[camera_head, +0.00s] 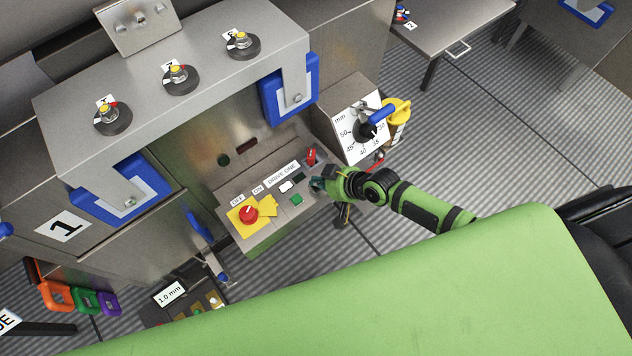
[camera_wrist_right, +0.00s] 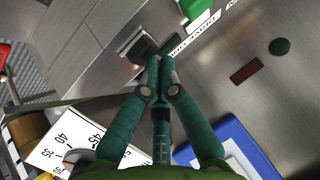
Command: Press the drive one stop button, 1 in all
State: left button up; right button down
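The drive one panel (camera_head: 262,229) is a steel box with a "DRIVE ONE" label (camera_head: 282,174), which also shows upside down in the wrist view (camera_wrist_right: 203,24). A green button (camera_head: 296,199) and a white rectangular piece (camera_head: 287,186) sit below the label. My right gripper (camera_head: 317,184) is at the panel's right end, right of these. In the wrist view its fingers (camera_wrist_right: 153,78) are closed together, with nothing seen between them. I cannot make out a separate stop button by the fingertips; the gripper covers that spot. Contact cannot be told. My left gripper is not in view.
A red mushroom knob (camera_head: 248,214) on a yellow plate is at the panel's left. A red lever (camera_head: 311,155) stands behind the gripper. A dial box (camera_head: 358,125) with a blue handle is close to the right. A blue-framed guard (camera_head: 289,91) is above.

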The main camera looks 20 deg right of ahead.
jog(key=shift+r+p, duration=0.5)
jog(key=shift+r, duration=0.15)
jog(key=shift+r, duration=0.1)
notch_tip(320, 180, up, 5)
jog(key=p, duration=0.5)
dwell(0.5)
